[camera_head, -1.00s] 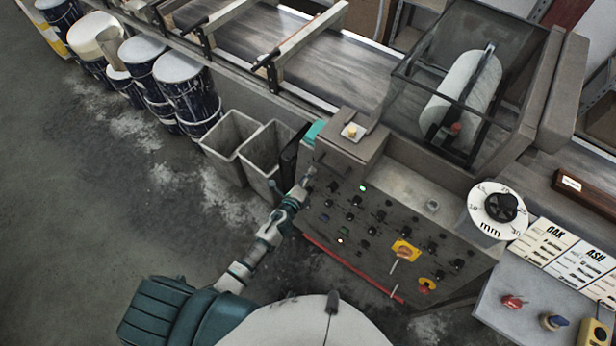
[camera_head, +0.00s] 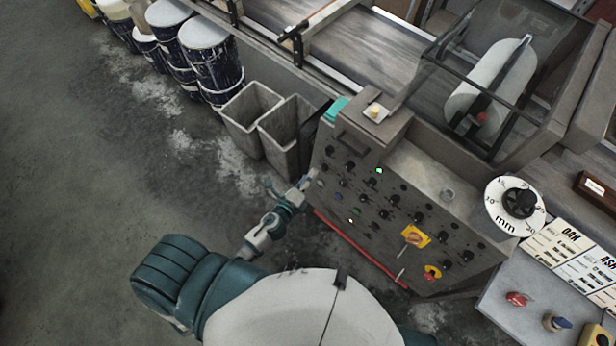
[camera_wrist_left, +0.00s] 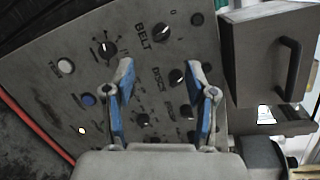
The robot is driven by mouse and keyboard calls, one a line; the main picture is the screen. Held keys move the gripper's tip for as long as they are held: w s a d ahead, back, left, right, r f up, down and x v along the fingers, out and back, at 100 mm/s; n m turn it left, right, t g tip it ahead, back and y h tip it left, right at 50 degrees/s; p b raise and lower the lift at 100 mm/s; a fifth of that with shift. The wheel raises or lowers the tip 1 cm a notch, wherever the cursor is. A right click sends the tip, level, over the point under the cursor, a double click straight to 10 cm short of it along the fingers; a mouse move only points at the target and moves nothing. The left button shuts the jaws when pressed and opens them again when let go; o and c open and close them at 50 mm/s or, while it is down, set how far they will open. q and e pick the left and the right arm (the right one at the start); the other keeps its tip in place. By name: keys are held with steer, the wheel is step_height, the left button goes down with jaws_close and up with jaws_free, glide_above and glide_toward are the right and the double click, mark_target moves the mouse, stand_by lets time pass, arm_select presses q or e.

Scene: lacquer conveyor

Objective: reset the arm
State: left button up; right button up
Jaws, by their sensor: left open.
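My left arm comes in from the lower left in the head view. Its gripper (camera_head: 288,187) is open and empty, at the left edge of the grey control panel (camera_head: 330,205). In the left wrist view, the two blue-padded fingers of the gripper (camera_wrist_left: 162,70) stand apart in front of the panel (camera_wrist_left: 40,55). Knobs labelled BELT (camera_wrist_left: 160,33) and DISCS (camera_wrist_left: 177,76) show beyond and between them. Nothing is between the fingers; whether a fingertip touches the panel cannot be told. My right gripper is not in view.
Two grey bins (camera_head: 250,118) stand beside the panel's left side, close to my gripper. Paint drums (camera_head: 212,62) stand farther left. A conveyor (camera_head: 350,40) runs behind. A yellow-backed switch (camera_head: 415,237) is on the panel. The floor (camera_head: 90,200) at left is clear.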

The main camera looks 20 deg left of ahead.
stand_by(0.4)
arm_select(q)
steer(key=s+a+f+n+g+y, duration=0.1)
steer(key=s+a+f+n+g, duration=0.25)
steer(key=f, duration=0.65)
steer(key=s+f+n+g+y, duration=0.1)
steer(key=s+f+n+g, duration=0.1)
steer(key=s+f+n, duration=0.55)
steer(key=s+a+f+n+g, duration=0.1)
steer(key=s+a+f+g, duration=0.2)
steer(key=f, duration=0.8)
steer(key=s+f+n+g, duration=0.3)
steer(key=s+f+n, duration=0.2)
steer(key=s, duration=0.6)
steer(key=s+d+f+n+g, duration=0.1)
steer(key=s+f+n+g, duration=0.2)
steer(key=s+f, duration=0.4)
steer(key=s+n, duration=0.1)
steer(key=s, duration=0.3)
steer(key=shift+s+d+f+n, duration=0.15)
steer(key=shift+s+f+n, duration=0.1)
steer(key=shift+s+n, duration=0.15)
